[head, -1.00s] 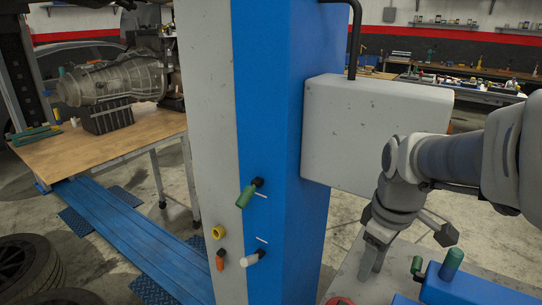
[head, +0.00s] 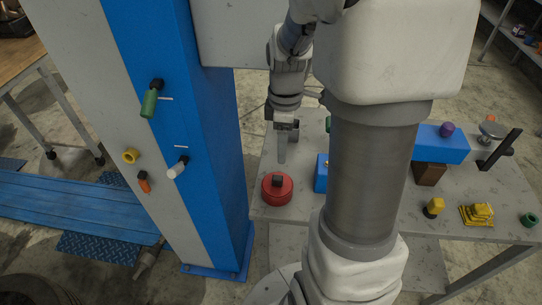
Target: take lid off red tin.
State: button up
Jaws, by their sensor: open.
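The red tin (head: 272,197) stands on the left end of the grey metal table. It is round and low, and its lid (head: 286,187) is on top with a dark upright knob (head: 277,181). My gripper (head: 282,160) points down just behind and above the tin, apart from it as far as I can tell. It is open and empty, with its fingers seen nearly edge-on. My own arm hides the middle of the table.
The blue and grey lift column (head: 205,150), with several levers and knobs, stands close to the tin's left. A blue box (head: 321,175) is just right of the tin. A blue block (head: 440,150), yellow parts (head: 477,212) and a green ring (head: 528,220) lie farther right on the table (head: 450,245).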

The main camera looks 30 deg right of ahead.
aim_at(281, 177)
notch_tip(281, 177, down, 12)
jog(key=shift+b, duration=0.5)
grip_shut()
jog(key=c, duration=0.7)
grip_release()
grip_shut()
jog(key=shift+r+p, duration=1.75)
jog(key=shift+r, duration=0.8)
